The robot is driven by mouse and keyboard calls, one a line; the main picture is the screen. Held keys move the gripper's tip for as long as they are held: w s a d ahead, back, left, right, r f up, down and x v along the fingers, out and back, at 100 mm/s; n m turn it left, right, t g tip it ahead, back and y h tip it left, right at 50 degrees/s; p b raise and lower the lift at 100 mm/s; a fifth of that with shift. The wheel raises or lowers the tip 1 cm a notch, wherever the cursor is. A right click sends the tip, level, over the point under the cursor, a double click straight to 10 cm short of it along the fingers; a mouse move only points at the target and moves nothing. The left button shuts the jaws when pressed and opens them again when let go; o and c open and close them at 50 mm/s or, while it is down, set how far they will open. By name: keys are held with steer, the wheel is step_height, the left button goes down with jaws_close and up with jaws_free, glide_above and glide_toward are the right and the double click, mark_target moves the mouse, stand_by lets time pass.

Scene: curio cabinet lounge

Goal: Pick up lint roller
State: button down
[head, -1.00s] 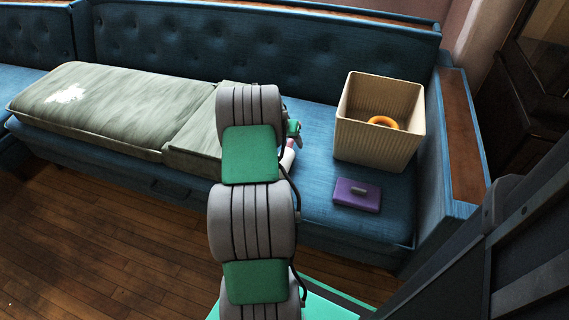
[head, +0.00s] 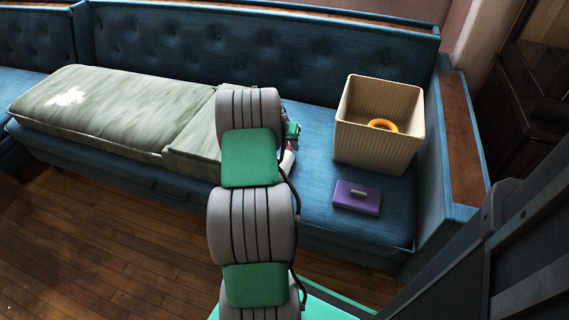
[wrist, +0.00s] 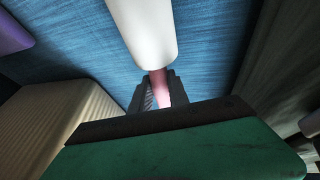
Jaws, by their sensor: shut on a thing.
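The lint roller has a white cylinder (wrist: 145,30) and a pink handle (wrist: 161,88), both visible in the wrist view. My gripper (wrist: 160,94) is shut on the pink handle, with a dark finger on each side. The white end points away from my gripper, over the blue seat. In the head view only a small white part of the roller (head: 287,162) shows beside my arm, which hides the rest. I cannot tell whether the roller touches the seat.
A ribbed cream bin (head: 376,145) with an orange ring (head: 382,125) inside stands on the blue sofa (head: 317,190), right of my arm. Grey-green cushions (head: 120,112) lie left.

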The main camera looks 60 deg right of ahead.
mark_target(289, 144)
steer(key=r, duration=0.1)
steer(key=r+p, duration=0.1)
steer(key=r, duration=0.1)
steer(key=r+p, duration=0.1)
steer(key=shift+w+a+r, duration=0.1)
steer(key=shift+a+r, duration=0.15)
steer(key=shift+a, duration=0.05)
steer(key=v, duration=0.2)
steer(key=a+p+v, duration=0.1)
steer(key=p+v, duration=0.1)
steer(key=v, duration=0.1)
steer(key=shift+a, duration=0.3)
steer(key=w+a+r+p, duration=0.1)
steer(key=a+r, duration=0.3)
steer(key=a, duration=0.5)
steer(key=shift+w+a+p, duration=0.25)
steer(key=shift+a+p, duration=0.1)
steer(key=shift+p, duration=0.4)
steer(key=c, duration=1.8)
jaws_free()
jaws_close()
